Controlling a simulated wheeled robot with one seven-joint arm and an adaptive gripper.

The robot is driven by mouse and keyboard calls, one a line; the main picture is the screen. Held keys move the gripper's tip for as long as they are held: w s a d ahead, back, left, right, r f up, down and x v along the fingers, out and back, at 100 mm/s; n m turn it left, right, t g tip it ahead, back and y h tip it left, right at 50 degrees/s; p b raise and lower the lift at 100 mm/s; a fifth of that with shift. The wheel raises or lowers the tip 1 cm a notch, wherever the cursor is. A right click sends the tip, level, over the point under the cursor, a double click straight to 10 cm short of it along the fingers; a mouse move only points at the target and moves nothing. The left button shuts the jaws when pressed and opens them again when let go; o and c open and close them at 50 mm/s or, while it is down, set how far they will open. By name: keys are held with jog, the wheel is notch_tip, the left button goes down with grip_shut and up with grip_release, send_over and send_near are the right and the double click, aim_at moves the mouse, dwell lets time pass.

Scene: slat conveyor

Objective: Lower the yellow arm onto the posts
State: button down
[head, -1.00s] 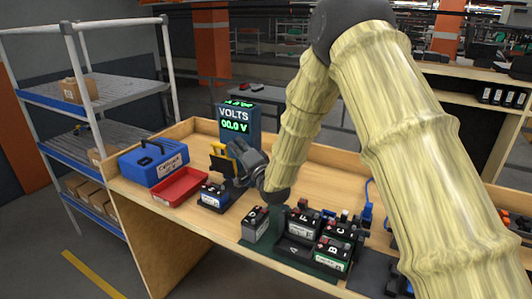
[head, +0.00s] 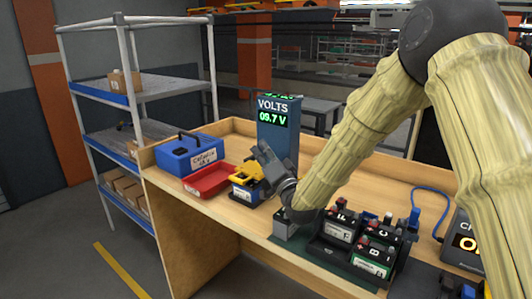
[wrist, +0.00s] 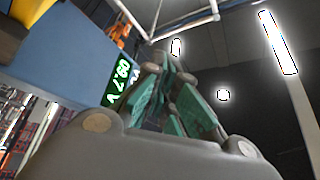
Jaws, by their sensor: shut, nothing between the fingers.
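The voltage meter (head: 279,130) is a blue upright box on the bench, and its green display reads 09.7 V. The yellow arm (head: 249,174) is down over the small labelled battery (head: 243,193) at the meter's foot. It looks to rest on the battery's top, but the post contacts are too small to see. My gripper (head: 266,153) is shut and empty, just right of the yellow arm, with its fingers pointing up. The wrist view shows the closed fingers with teal pads (wrist: 178,106).
A red tray (head: 208,181) and a blue case (head: 188,153) stand left of the battery. A shelf rack (head: 140,90) stands at far left.

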jog(key=shift+s+a+f, duration=0.15)
jog(key=shift+s, duration=0.1)
dwell(0.5)
jog(key=s+d, duration=0.7)
jog(key=s, duration=0.4)
jog(key=shift+d+f, duration=0.2)
